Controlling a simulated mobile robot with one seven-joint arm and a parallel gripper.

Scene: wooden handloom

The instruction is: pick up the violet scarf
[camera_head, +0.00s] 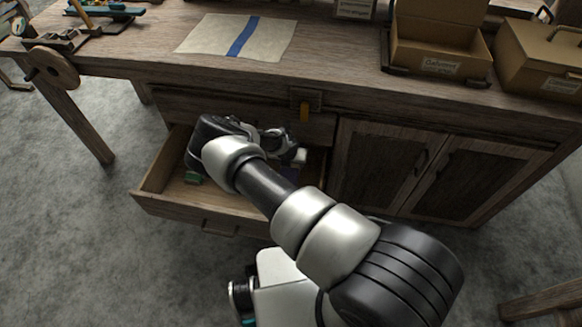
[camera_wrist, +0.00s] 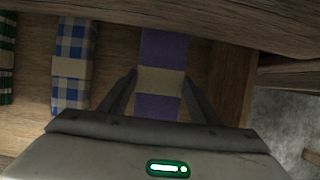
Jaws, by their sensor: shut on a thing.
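The violet scarf (camera_wrist: 163,48) lies folded in the open drawer, with a pale band (camera_wrist: 160,81) around its middle. In the wrist view my gripper (camera_wrist: 160,78) has one finger on each side of the scarf at the band, shut on it. In the head view my arm reaches down into the drawer (camera_head: 205,213), and only a small dark violet patch (camera_head: 290,173) shows beside my wrist. My gripper's fingertips are hidden there. I cannot tell whether the scarf is lifted off the drawer floor.
A blue checked scarf (camera_wrist: 72,50) and a green one (camera_wrist: 6,60) lie to the left in the drawer. The drawer's wall (camera_wrist: 232,85) is close on the right. The tabletop (camera_head: 340,60) above holds a cloth with a blue stripe (camera_head: 243,37) and boxes (camera_head: 437,45).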

